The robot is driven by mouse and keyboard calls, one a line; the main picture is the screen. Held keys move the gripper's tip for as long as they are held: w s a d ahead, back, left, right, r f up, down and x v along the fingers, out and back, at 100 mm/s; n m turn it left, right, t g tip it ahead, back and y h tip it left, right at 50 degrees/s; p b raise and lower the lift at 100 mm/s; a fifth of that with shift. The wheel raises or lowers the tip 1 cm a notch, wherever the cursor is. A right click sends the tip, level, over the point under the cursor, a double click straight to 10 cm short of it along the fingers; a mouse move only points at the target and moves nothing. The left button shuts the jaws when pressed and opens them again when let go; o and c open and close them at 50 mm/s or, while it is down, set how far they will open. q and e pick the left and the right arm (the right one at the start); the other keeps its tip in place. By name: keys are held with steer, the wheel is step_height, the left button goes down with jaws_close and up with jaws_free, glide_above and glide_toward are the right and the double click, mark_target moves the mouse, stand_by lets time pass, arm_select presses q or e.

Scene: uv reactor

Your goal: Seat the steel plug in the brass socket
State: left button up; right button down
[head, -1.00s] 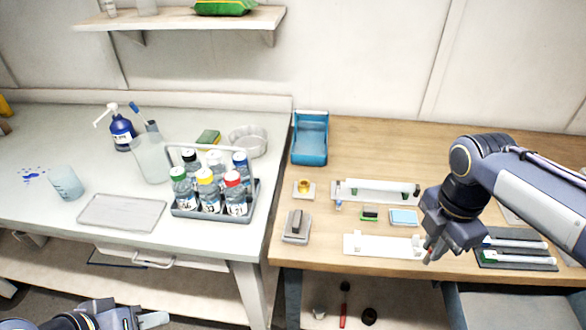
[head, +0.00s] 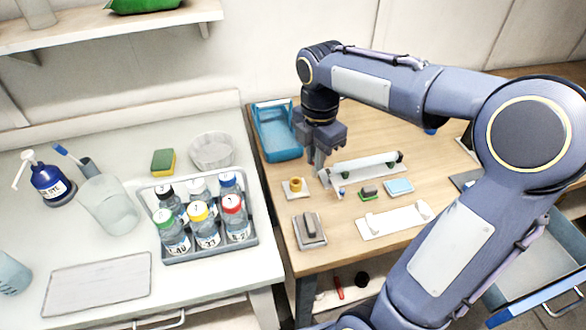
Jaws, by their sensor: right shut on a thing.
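The brass socket (head: 296,184) stands on a small pale plate on the wooden bench, left of the white tube fixture. My right gripper (head: 318,168) points down just above and to the right of the socket, apart from it. It is shut on a small grey thing, which I take to be the steel plug; the fingers hide most of it. The plug is not in the socket. My left gripper is not in view.
The white tube fixture (head: 368,169) lies right beside the gripper. A blue bin (head: 278,135) stands behind. A bottle caddy (head: 212,258) stands left.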

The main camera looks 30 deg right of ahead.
steer(key=w+f, duration=0.3)
steer(key=w+a+f, duration=0.1)
steer(key=w+f, duration=0.2)
steer(key=shift+a+f+p, duration=0.1)
steer(key=shift+f+p, duration=0.05)
steer(key=shift+p, duration=0.15)
steer(key=shift+f, duration=1.6)
steer(key=shift+f, duration=0.1)
steer(key=c, duration=1.5)
jaws_free()
steer(key=shift+o, duration=0.2)
